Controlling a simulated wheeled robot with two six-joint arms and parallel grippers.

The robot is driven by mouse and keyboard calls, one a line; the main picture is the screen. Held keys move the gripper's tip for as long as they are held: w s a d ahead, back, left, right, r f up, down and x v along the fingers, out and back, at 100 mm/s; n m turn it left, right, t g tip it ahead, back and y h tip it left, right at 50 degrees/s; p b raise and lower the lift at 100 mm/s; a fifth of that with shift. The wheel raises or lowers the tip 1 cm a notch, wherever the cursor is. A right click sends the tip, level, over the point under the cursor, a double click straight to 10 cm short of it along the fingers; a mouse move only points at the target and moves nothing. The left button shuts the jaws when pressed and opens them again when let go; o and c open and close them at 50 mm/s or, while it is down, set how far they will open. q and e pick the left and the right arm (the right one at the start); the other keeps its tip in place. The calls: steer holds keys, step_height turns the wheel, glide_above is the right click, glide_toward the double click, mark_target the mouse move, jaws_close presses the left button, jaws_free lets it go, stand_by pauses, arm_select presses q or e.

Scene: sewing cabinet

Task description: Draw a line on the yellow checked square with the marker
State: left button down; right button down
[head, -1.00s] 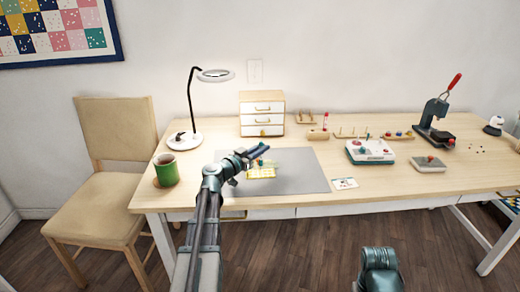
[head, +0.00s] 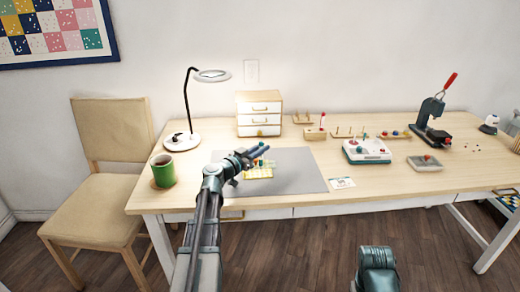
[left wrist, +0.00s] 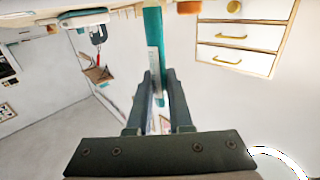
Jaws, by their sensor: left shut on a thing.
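The yellow checked square (head: 258,174) lies on the grey mat (head: 295,176) on the table. My left gripper (head: 258,153) is over the mat, just above the square in the picture, and partly covers it. In the left wrist view the gripper (left wrist: 157,84) is shut on a teal and white marker (left wrist: 153,32). The marker sticks out past the fingertips. I cannot tell whether its tip touches the square. My right gripper is not in view.
A green mug (head: 163,171) and a magnifier lamp (head: 183,139) stand left of the mat. A small drawer box (head: 259,115) stands behind it. A white card (head: 342,183), a white and teal device (head: 366,151) and a press (head: 432,125) are to the right.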

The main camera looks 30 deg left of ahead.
arm_select(q)
steer(key=shift+w+d, duration=0.55)
steer(key=shift+d, duration=0.3)
stand_by(1.1)
steer(key=shift+r+p, duration=0.25)
steer(key=shift+p, duration=0.05)
steer(key=shift+f+b, duration=0.25)
steer(key=shift+b, duration=0.05)
stand_by(1.2)
steer(key=shift+s+a, duration=0.6)
steer(key=shift+a, duration=0.3)
steer(key=shift+s+a, duration=0.6)
steer(key=shift+a, duration=0.3)
stand_by(2.5)
